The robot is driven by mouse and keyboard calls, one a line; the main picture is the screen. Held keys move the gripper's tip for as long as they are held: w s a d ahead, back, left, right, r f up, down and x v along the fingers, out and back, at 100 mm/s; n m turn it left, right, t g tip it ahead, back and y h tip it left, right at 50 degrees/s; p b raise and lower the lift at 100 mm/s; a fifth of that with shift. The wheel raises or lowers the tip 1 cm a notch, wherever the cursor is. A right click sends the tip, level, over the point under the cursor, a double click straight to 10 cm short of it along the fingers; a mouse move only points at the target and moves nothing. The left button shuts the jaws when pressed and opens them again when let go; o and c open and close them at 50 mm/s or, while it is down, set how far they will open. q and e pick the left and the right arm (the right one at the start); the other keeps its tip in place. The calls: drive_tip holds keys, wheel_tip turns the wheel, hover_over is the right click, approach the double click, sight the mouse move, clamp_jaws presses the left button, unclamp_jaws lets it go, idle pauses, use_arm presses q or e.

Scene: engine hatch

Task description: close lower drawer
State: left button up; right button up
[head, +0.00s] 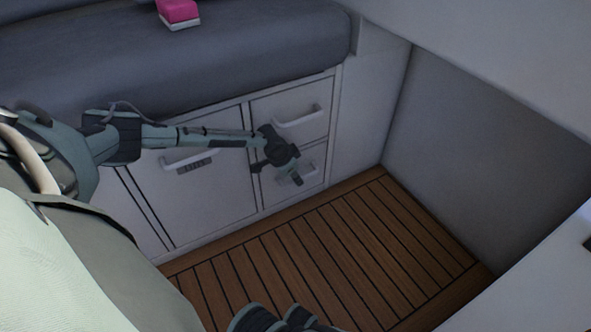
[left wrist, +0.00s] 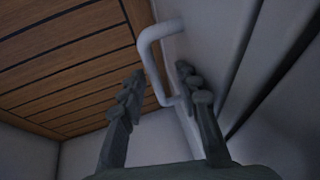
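The lower drawer (head: 312,178) is a small white front at the lower right of the cabinet. It looks flush or nearly flush with the cabinet; I cannot tell whether a gap remains. Its pale handle shows in the left wrist view (left wrist: 152,60), and in the head view it is mostly hidden behind my gripper. My left gripper (head: 292,178) is in front of this drawer. In the left wrist view its two fingers (left wrist: 160,85) are apart, with the handle beyond and between the tips. I cannot tell whether they touch it.
The upper drawer (head: 290,103) with a white handle is just above, and a wider cabinet door (head: 215,195) is to the left. A grey cushion (head: 200,60) with a pink sponge (head: 178,12) lies above. The slatted wooden floor (head: 330,250) is clear.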

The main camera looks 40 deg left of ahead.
use_arm(q)
drive_tip(key=shift+d, duration=0.1)
drive_tip(key=v, duration=0.7)
drive_tip(key=shift+r, duration=0.25)
drive_tip(key=shift+s, duration=0.1)
